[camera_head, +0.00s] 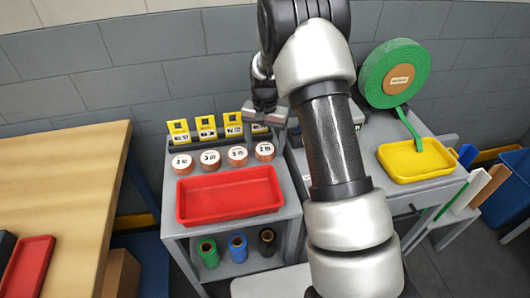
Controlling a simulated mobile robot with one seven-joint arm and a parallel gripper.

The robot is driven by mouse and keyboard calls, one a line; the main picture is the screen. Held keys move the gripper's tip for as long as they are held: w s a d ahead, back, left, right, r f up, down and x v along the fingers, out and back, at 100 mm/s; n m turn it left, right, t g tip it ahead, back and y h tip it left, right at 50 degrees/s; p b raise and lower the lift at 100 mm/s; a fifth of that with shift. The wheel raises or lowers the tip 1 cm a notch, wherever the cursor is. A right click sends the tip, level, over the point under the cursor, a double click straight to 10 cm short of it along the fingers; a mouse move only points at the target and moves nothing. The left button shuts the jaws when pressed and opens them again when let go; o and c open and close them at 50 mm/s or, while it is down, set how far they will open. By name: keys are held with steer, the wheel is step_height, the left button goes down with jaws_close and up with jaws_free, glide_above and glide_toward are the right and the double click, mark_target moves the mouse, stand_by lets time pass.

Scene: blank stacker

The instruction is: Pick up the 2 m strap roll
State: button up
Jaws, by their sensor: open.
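Several small copper-coloured rolls with round white labels stand in a row on the grey cart's top. They are the far left roll (182,164), the second roll (210,160), the third roll (237,156) and the far right roll (264,152). The label text is too small to read surely; the far left one looks like a 2. My gripper (277,119) is open, above and behind the far right roll, near the yellow tags. It appears empty and apart from the rolls. My arm hides part of the cart's right side.
A red tray (228,194) lies in front of the rolls. Yellow tags (206,128) stand behind them. Green, blue and black rolls (238,246) sit on the lower shelf. A big green reel (393,73) and a yellow tray (414,161) are at right. A wooden table (65,175) is at left.

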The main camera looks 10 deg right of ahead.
steer(key=shift+c, duration=0.2)
steer(key=c, duration=1.1)
steer(key=shift+r, duration=0.1)
